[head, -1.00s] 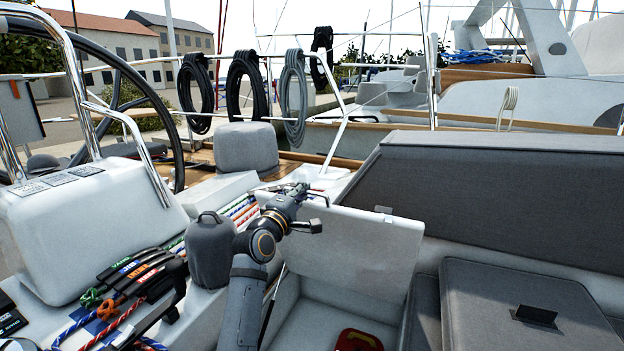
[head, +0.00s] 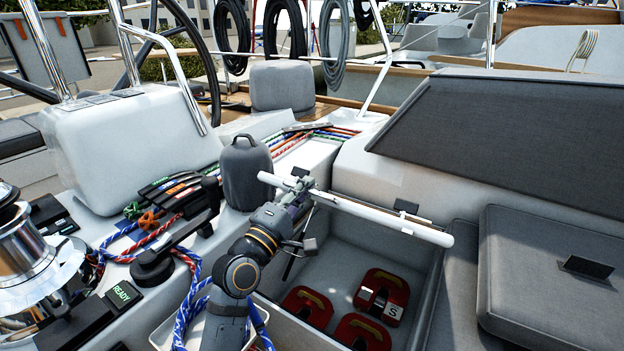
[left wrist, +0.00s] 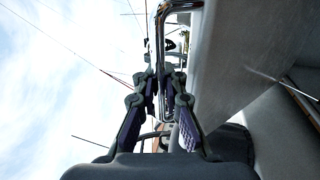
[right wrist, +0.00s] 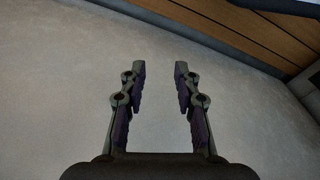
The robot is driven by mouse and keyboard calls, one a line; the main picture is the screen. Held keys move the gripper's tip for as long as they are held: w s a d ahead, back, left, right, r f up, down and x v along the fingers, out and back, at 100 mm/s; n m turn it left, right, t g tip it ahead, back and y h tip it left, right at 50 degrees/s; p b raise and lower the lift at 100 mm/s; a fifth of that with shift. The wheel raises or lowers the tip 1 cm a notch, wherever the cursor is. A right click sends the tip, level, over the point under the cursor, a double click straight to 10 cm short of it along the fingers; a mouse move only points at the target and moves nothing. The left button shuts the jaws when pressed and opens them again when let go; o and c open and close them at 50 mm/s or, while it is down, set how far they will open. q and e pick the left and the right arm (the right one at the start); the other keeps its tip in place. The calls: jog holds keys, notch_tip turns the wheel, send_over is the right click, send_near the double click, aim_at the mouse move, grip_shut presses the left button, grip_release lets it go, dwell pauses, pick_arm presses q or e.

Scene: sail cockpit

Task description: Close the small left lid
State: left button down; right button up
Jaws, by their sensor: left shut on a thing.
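The small left lid (head: 385,219) is a white panel seen nearly edge-on in the head view. It stands partly lowered over the open locker (head: 340,262), still raised above its floor. In the left wrist view the left fingers (left wrist: 165,85) are close together, with the lid's grey face (left wrist: 240,60) to the right. My right gripper (right wrist: 160,72) is open and empty before a pale surface. It is outside the head view.
Several red horseshoe-shaped items (head: 382,296) lie in the locker. A grey covered winch (head: 245,170) stands left of the lid. Coloured ropes (head: 160,240) and a shiny winch (head: 30,265) are further left. A grey cushion (head: 545,265) lies at right.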

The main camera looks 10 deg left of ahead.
pick_arm(q)
jog(key=shift+s+a+f, duration=0.2)
jog(key=shift+s+f, duration=0.25)
jog(key=shift+s, duration=0.05)
pick_arm(e)
jog(key=shift+w+a+r, duration=0.1)
jog(key=shift+a+r, duration=0.05)
jog(key=shift+r, duration=0.45)
jog(key=shift+w+a+r, duration=0.1)
jog(key=shift+a+r, duration=0.05)
jog(key=shift+r, duration=0.4)
pick_arm(q)
jog(key=c, duration=1.4)
grip_release()
jog(key=shift+s, duration=0.15)
jog(key=shift+f, duration=0.1)
pick_arm(e)
jog(key=shift+s, duration=0.1)
